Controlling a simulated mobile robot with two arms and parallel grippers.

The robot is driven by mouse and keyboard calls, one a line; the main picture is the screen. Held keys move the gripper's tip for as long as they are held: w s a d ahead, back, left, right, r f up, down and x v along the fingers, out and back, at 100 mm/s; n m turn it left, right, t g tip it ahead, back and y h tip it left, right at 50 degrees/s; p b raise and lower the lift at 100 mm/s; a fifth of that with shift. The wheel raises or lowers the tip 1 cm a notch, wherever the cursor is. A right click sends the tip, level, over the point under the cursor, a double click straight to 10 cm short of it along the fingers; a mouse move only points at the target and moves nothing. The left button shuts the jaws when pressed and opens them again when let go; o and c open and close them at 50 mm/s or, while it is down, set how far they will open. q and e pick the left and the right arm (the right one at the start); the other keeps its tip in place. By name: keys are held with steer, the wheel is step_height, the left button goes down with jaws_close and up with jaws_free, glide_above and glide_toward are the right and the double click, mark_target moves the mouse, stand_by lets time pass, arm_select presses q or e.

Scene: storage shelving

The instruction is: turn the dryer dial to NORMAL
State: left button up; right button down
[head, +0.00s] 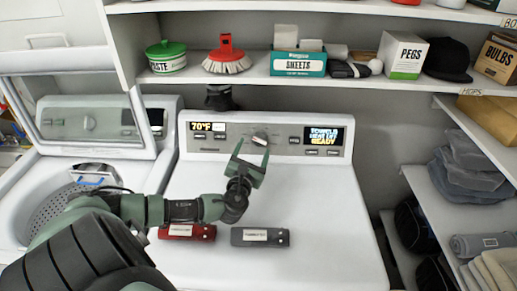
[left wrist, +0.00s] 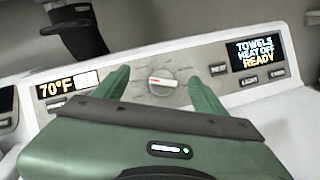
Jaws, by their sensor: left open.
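The dryer dial (head: 260,139) is a round knob in the middle of the dryer's control panel (head: 290,142). In the left wrist view the dial (left wrist: 162,82) is pale with a light bar across it and a small reddish mark near its upper right; the labels around it are too small to read. My left gripper (head: 252,153) is open, just in front of the panel. In the left wrist view its green fingers (left wrist: 160,80) appear on either side of the dial, with nothing held between them. My right gripper is not in view.
The panel has a 70°F display (head: 202,127) and a screen (head: 325,136) reading TOWELS HEAT OFF READY. A red device (head: 187,232) and a grey one (head: 260,237) lie on the dryer top. An open washer (head: 85,160) stands left; a shelf hangs above.

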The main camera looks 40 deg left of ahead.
mark_target(259, 142)
arm_select(q)
step_height(259, 142, down, 4)
steer(key=b, duration=0.2)
steer(key=shift+w+a+r+b, duration=0.1)
steer(key=shift+w+b, duration=0.05)
steer(key=shift+b, duration=0.15)
steer(key=shift+w+a, duration=0.25)
steer(key=shift+w, duration=0.1)
steer(key=p+x, duration=0.1)
steer(key=x, duration=0.6)
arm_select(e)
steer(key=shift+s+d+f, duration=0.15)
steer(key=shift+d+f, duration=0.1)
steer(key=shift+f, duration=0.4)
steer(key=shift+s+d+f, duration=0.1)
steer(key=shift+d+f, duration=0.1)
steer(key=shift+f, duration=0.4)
arm_select(q)
steer(key=c, duration=1.3)
steer(key=shift+c, duration=0.3)
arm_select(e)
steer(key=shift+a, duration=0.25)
